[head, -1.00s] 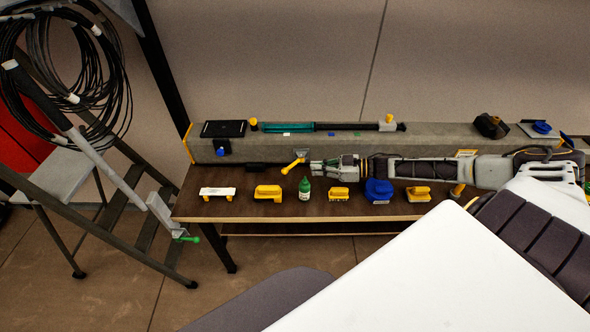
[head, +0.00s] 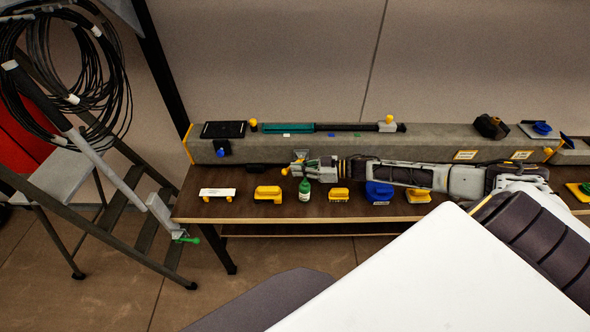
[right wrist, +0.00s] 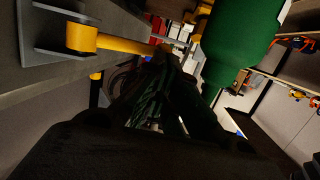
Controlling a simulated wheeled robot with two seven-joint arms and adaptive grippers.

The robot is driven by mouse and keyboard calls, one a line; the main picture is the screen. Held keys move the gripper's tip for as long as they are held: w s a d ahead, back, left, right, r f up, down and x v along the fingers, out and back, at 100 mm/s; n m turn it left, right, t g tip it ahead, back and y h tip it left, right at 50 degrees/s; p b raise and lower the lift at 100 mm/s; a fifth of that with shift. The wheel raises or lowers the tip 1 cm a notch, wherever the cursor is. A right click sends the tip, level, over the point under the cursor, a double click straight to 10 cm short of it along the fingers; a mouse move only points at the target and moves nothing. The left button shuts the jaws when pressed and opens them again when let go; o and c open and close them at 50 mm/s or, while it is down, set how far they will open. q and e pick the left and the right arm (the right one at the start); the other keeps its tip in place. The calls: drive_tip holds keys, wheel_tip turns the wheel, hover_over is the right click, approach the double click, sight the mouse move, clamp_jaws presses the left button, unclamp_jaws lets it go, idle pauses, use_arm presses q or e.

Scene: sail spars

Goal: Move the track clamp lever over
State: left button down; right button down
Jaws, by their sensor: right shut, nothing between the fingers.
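The track clamp lever (head: 285,171) is yellow and sits at the front face of the long grey beam. In the head view only its knob end shows clearly; my right gripper covers much of the rest. In the right wrist view the lever (right wrist: 125,43) runs from a grey plate (right wrist: 60,45) at upper left towards the fingertips. My right gripper (head: 297,166) is shut and empty, right beside the lever; I cannot tell if they touch. In the right wrist view the dark fingers (right wrist: 160,105) point up the picture. My left gripper is not in view.
A green bottle (head: 305,190) stands just in front of my right gripper, close to it in the right wrist view (right wrist: 235,40). Yellow and blue items line the dark bench (head: 265,209). A teal spar (head: 287,128) lies on the beam (head: 440,140). A ladder (head: 110,190) stands left.

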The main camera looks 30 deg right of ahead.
drive_tip(key=shift+w+a+f, duration=0.1)
drive_tip(key=shift+w+a, duration=0.35)
drive_tip(key=shift+w+a, duration=0.3)
drive_tip(key=shift+w, duration=0.05)
idle(0.6)
drive_tip(key=shift+w+a+p, duration=0.2)
drive_tip(key=shift+w+p, duration=0.1)
drive_tip(key=shift+w, duration=0.45)
drive_tip(key=shift+w+a+p, duration=0.2)
drive_tip(key=shift+w+p, duration=0.05)
drive_tip(key=shift+w, duration=0.45)
drive_tip(key=shift+w+a+p, duration=0.2)
drive_tip(key=shift+w+p, duration=0.1)
drive_tip(key=shift+w, duration=0.45)
drive_tip(key=shift+d, duration=0.1)
